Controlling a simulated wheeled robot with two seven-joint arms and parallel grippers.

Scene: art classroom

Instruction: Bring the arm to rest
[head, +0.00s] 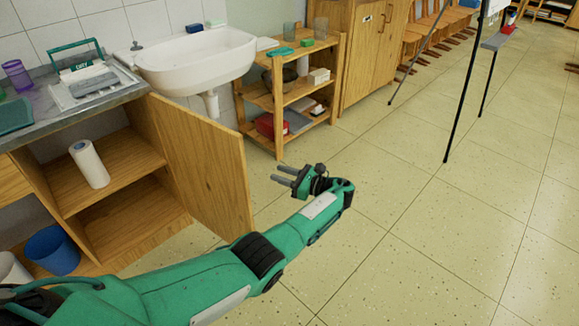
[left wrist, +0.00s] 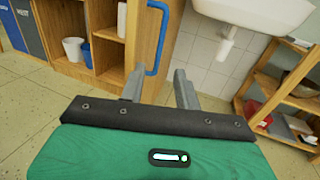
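My left arm, green with dark joints, reaches across the lower middle of the head view. My left gripper (head: 276,173) hangs over open floor to the right of the open wooden cabinet door (head: 208,165). Its two grey fingers are apart with nothing between them. The wrist view also shows the left gripper (left wrist: 158,82) open and empty, with the door's blue handle (left wrist: 161,35) beyond the fingers. The fingers look clear of the door. My right gripper is in neither view.
The open cabinet holds a paper roll (head: 89,164); a blue bin (head: 52,250) stands at lower left. Behind are a white sink (head: 196,62) and a wooden shelf (head: 335,62). A black-legged easel (head: 464,95) stands at upper right.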

